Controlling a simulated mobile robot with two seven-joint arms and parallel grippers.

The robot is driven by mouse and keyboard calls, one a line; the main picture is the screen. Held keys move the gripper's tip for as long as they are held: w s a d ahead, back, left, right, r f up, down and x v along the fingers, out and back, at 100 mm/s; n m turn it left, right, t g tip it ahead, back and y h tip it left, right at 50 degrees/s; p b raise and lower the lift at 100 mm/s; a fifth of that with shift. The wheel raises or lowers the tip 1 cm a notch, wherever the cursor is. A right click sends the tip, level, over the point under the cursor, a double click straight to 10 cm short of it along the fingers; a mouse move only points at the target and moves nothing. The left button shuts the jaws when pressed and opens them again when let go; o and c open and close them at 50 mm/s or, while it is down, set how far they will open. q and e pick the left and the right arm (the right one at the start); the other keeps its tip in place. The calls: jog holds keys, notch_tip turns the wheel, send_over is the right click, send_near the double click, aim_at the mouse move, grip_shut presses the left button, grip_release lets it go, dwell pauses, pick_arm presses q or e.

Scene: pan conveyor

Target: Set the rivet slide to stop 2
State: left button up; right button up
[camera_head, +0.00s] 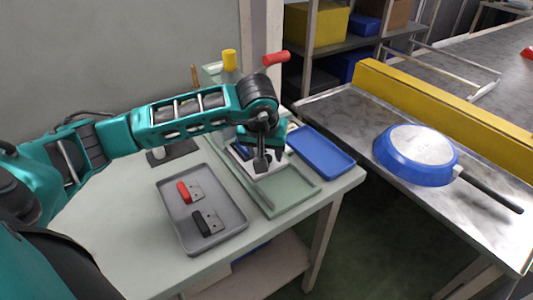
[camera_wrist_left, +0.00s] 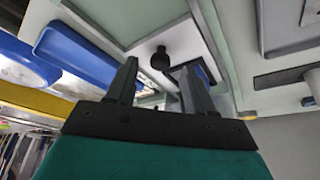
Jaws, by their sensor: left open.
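The rivet slide's white plate (camera_head: 274,166) lies on the pale green fixture (camera_head: 298,190) at the table's right side, partly hidden by my left gripper. In the left wrist view a round black knob (camera_wrist_left: 162,59) stands on the white plate (camera_wrist_left: 155,42). My left gripper (camera_head: 262,162) is over the plate, and it also shows in the left wrist view (camera_wrist_left: 160,72). Its fingers are open, with the knob appearing between the tips; contact cannot be told. Stop marks cannot be made out. My right gripper is not in view.
A grey tray (camera_head: 207,247) holds a red-handled (camera_head: 183,192) and a black-handled part (camera_head: 203,224). A red lever handle (camera_head: 276,59) and a yellow cap (camera_head: 230,60) rise behind my arm. A blue pan (camera_head: 415,155) rests upside down on the conveyor (camera_head: 350,110).

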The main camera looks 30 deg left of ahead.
pick_arm(q)
jog(key=shift+x, duration=1)
grip_shut()
